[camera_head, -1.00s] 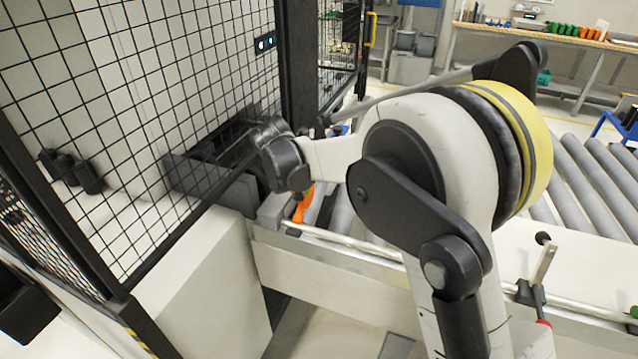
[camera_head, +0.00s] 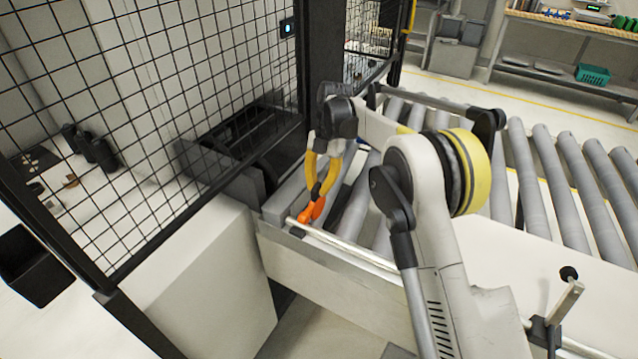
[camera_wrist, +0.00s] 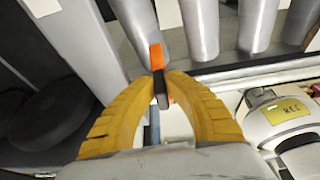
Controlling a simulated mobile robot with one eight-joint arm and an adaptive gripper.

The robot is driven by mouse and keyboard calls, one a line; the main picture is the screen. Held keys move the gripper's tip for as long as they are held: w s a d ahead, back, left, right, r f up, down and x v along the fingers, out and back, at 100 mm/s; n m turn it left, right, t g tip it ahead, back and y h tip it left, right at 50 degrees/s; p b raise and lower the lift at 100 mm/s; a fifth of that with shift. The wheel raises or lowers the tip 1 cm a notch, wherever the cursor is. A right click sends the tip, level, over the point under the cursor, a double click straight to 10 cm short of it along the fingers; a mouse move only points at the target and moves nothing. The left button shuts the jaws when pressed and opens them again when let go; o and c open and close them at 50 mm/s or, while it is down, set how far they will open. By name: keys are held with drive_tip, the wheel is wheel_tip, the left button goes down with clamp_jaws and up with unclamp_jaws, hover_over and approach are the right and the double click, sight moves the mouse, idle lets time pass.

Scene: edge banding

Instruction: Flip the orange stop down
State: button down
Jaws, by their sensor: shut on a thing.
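The orange stop (camera_head: 318,208) is at the near left end of the roller conveyor, beside the front rail, next to the fence. In the head view it leans, with its orange part just below my fingertips. My gripper (camera_head: 318,188) points down from above with its yellow curved fingers closed at the tips. In the wrist view my gripper (camera_wrist: 161,88) is shut on a dark part of the stop, and the orange stop (camera_wrist: 156,57) sticks out past the tips. The stop's lower mount is partly hidden by my fingers.
A black mesh fence (camera_head: 190,110) stands close on the left, with a dark post (camera_head: 330,50) behind my gripper. A round metal rail (camera_head: 345,243) runs along the conveyor's front. The grey rollers (camera_head: 535,190) on the right are bare.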

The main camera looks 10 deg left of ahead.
drive_tip(key=shift+f+g, duration=0.25)
drive_tip(key=shift+g, duration=0.05)
idle(0.4)
drive_tip(key=c, duration=1.4)
unclamp_jaws()
drive_tip(key=shift+w, duration=0.1)
drive_tip(key=shift+r, duration=0.15)
drive_tip(key=v, duration=1.1)
drive_tip(key=shift+d+r, duration=0.2)
drive_tip(key=shift+r, duration=0.15)
drive_tip(key=shift+w, duration=0.1)
